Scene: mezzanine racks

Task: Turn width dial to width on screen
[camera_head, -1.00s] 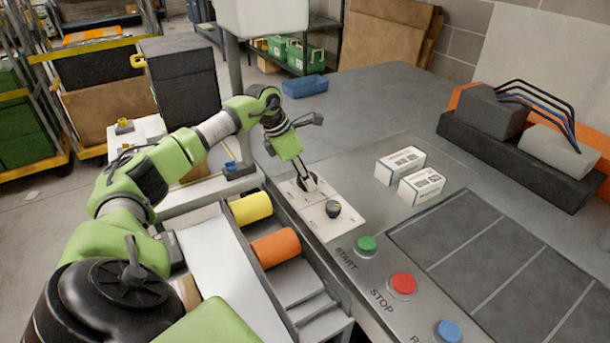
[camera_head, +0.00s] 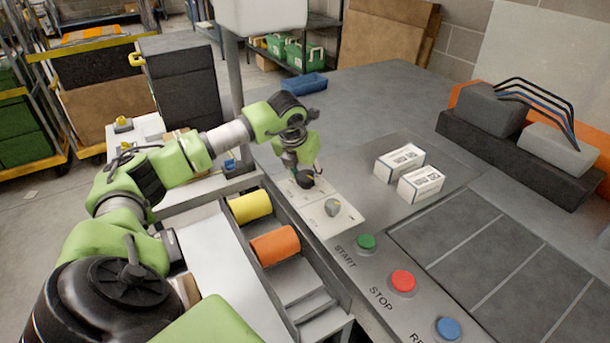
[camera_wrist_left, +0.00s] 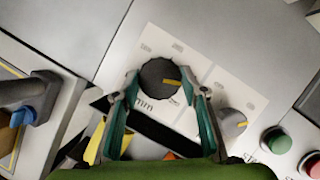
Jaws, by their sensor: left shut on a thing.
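A round black dial (camera_wrist_left: 158,80) with a yellow pointer mark sits on a pale panel with "mm" lettering. In the left wrist view its mark points right. My left gripper (camera_wrist_left: 168,84) is shut on this dial, a finger on either side. In the head view the gripper (camera_head: 304,177) comes down on the dial (camera_head: 306,182), partly hiding it. Which dial is for width cannot be read. No screen readout is visible. My right gripper is out of view.
Green (camera_head: 366,243), red (camera_head: 402,283) and blue (camera_head: 447,329) buttons line the near edge. Two white boxes (camera_head: 400,163) (camera_head: 420,185) stand right of the dials. Yellow (camera_head: 250,207) and orange (camera_head: 275,246) rolls lie left. A post carries a pale housing (camera_head: 262,14) above.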

